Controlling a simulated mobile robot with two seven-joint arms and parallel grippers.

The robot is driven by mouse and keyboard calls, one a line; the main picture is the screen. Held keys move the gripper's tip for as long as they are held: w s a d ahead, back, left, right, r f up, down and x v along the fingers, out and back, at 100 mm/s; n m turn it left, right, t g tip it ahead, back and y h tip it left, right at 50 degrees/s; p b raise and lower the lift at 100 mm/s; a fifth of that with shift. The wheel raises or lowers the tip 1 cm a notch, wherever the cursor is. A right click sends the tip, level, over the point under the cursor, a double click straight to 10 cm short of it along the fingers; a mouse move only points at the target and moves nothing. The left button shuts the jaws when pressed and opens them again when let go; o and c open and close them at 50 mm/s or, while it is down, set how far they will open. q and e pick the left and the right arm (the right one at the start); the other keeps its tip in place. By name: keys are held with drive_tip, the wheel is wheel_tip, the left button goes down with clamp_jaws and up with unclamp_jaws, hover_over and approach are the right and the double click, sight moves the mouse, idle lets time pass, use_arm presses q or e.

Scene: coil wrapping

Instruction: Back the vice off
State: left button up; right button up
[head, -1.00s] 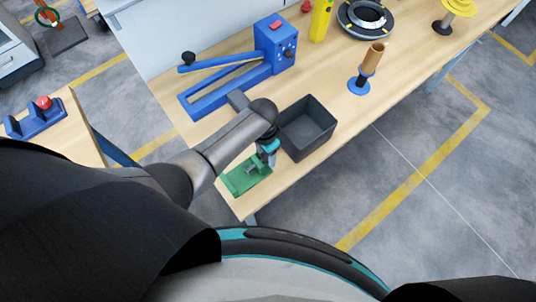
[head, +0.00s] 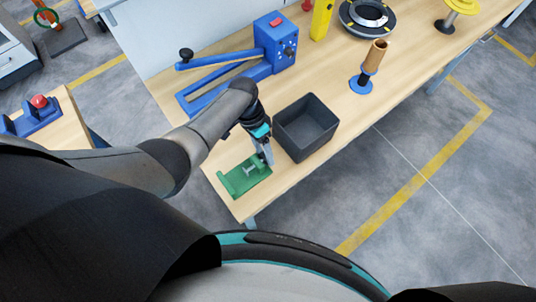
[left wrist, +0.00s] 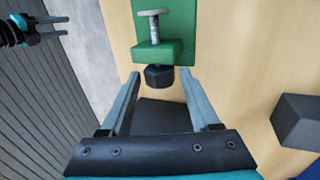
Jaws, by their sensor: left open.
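The green vice (head: 240,182) lies on the near corner of the wooden workbench, and it also shows at the top of the left wrist view (left wrist: 180,35). A silver screw with a crossbar (left wrist: 152,22) runs into its green block, and a dark knob (left wrist: 158,77) sits on the near side of that block. My left gripper (head: 268,156) is open. In the left wrist view its fingertips (left wrist: 159,73) lie on either side of the knob, with gaps visible; whether they are at its height I cannot tell. My right gripper (left wrist: 55,27) appears at the upper left with fingers apart, away from the vice.
A dark open bin (head: 306,127) stands just right of my left gripper. A blue machine with a long arm (head: 275,45) is behind it. A brown roll on a blue base (head: 372,60) stands further right. The bench's front edge is close to the vice.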

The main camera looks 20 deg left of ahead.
use_arm(q)
drive_tip(key=c, duration=0.8)
drive_tip(key=shift+s+d+r+t+y+p, duration=0.15)
drive_tip(key=shift+s+r+t+y+p, duration=0.2)
drive_tip(key=shift+y+p, duration=0.65)
drive_tip(key=shift+d+f+t+p, duration=0.1)
drive_tip(key=shift+f+t+p, duration=0.05)
drive_tip(key=shift+t+p, duration=0.25)
drive_tip(key=shift+w+f, duration=0.1)
drive_tip(key=shift+f, duration=0.05)
drive_tip(key=shift+t+y, duration=0.35)
drive_tip(key=shift+y, duration=0.15)
drive_tip(key=shift+s+d+t+y, duration=0.2)
drive_tip(key=shift+t+y, duration=0.2)
drive_tip(key=shift+y, duration=0.15)
drive_tip(key=shift+s+d+t+y, duration=0.1)
drive_tip(key=shift+d+t+y, duration=0.05)
drive_tip(key=shift+t+y, duration=0.35)
drive_tip(key=shift+y, duration=0.45)
